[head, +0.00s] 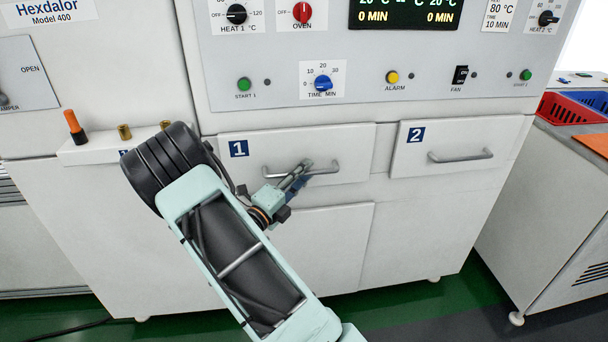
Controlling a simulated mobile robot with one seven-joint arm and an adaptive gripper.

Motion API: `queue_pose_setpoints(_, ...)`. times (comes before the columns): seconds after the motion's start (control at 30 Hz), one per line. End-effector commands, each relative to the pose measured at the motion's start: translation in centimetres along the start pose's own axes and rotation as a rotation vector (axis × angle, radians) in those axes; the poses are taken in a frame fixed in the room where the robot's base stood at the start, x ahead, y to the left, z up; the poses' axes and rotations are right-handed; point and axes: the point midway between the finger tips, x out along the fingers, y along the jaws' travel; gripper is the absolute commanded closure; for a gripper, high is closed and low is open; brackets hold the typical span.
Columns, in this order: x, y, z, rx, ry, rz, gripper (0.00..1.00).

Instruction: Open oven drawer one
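Oven drawer one (348,145) is a white front with a blue "1" label (239,148), in the middle of the head view. It looks shut, about level with the panel around it. Its grey bar handle (331,173) runs across the lower part of the front. My gripper (306,168) is at the middle of this handle, overlapping it in the picture. The fingers are small and partly merge with the handle, so I cannot tell whether they grip it or are only near it.
Drawer two (459,146), with its own handle, is to the right and looks shut. The control panel (440,95) with knobs and buttons is above. A side cabinet with red (562,108) and blue bins stands at right. Green floor (420,296) is free in front.

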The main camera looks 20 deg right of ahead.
Motion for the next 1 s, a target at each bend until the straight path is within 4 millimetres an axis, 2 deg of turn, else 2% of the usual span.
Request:
queue_pose_setpoints(0.2,0.02,-0.01,0.00,0.000,0.000,0.000,0.74)
queue_pose_setpoints(0.43,0.00,-0.01,-0.02,0.000,0.001,0.000,0.99)
queue_pose_setpoints(1.0,-0.38,-0.12,0.06,0.000,0.001,0.000,1.00)
